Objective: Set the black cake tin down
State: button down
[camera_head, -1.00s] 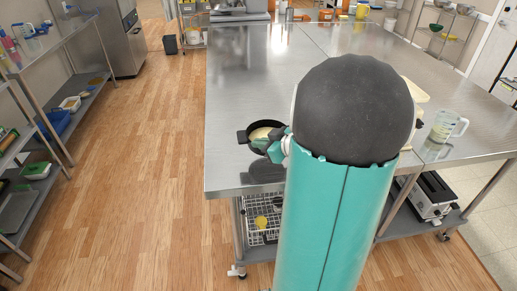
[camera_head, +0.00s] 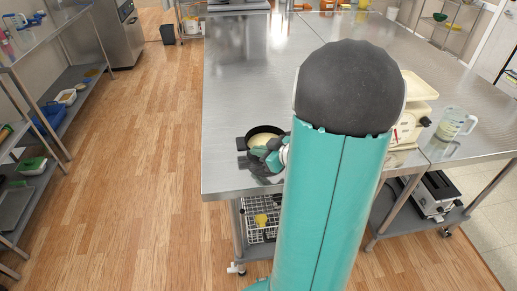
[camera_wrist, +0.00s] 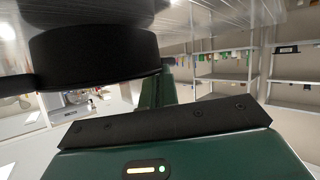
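The black cake tin (camera_head: 243,143) is a round dark pan with something pale inside. In the head view it is upright over the near left part of the steel table. In the wrist view its dark side wall (camera_wrist: 95,55) fills the upper left. My gripper (camera_head: 262,157) is at the tin's near side, with dark green fingers low by the table. In the wrist view one green finger (camera_wrist: 155,92) runs up to the tin's right end. The other finger is not clear, so I cannot tell whether they grip the tin. Whether its base touches the table is also unclear.
The steel table (camera_head: 235,95) is clear beyond the tin, and its left edge is close by. A cream kitchen scale (camera_head: 408,120) and a clear measuring jug (camera_head: 455,124) stand to the right. A wire rack (camera_head: 262,218) is below the table.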

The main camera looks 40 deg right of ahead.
jog(key=shift+w+f, duration=0.25)
jog(key=shift+f, duration=0.15)
jog(key=shift+s+a+r, duration=0.1)
jog(key=shift+s+r, duration=0.15)
jog(key=shift+s, duration=0.05)
jog(key=shift+w+f, duration=0.2)
jog(key=shift+w, duration=0.05)
jog(key=c, duration=2.1)
grip_release()
jog(key=shift+s+f, duration=0.1)
jog(key=shift+s, duration=0.15)
jog(key=o, duration=0.4)
jog(key=shift+w, duration=0.15)
